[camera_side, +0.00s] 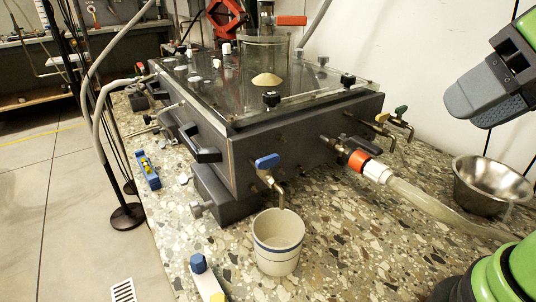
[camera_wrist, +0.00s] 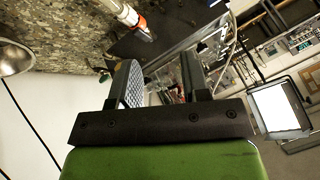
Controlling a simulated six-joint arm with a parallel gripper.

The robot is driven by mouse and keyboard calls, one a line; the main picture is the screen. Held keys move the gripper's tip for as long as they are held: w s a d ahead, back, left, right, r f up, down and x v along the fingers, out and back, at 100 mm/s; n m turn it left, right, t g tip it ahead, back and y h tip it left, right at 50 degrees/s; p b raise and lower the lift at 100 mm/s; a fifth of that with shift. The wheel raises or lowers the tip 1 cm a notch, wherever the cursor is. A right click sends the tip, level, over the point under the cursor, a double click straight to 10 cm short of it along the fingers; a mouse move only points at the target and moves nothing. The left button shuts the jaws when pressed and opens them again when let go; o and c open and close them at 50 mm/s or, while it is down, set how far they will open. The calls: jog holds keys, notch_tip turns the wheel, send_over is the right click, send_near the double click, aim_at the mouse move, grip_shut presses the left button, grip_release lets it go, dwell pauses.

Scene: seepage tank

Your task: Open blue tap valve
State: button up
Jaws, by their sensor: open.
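The blue tap valve (camera_side: 267,161) is on the front face of the dark grey seepage tank (camera_side: 245,145), near its left corner. Its blue handle sits on top of a brass-coloured spout that points down over a cream cup (camera_side: 278,243) with a blue band. My gripper (camera_side: 472,104) is at the upper right of the side view, in the air, well apart from the blue tap. In the wrist view my gripper (camera_wrist: 160,80) is open with nothing between its fingers. The blue tap cannot be made out in the wrist view.
An orange-red hose fitting (camera_side: 359,160) with a clear hose leaves the tank's right part. Yellow and green taps (camera_side: 393,118) are farther right. A metal bowl (camera_side: 490,184) stands at the right. A blue level (camera_side: 147,170) lies at the left. Speckled countertop is free right of the cup.

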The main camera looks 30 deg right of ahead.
jog(key=shift+c, duration=0.8)
jog(key=n+g+h, duration=0.2)
jog(key=n+g, duration=0.2)
jog(key=g, duration=0.3)
send_over(268, 157)
notch_tip(268, 157, down, 5)
jog(key=shift+s+d+f, duration=0.1)
jog(key=shift+d+f, duration=0.05)
jog(key=shift+a+f, duration=0.25)
jog(key=m, duration=1.7)
jog(key=shift+m, duration=0.5)
jog(key=shift+f, duration=2.95)
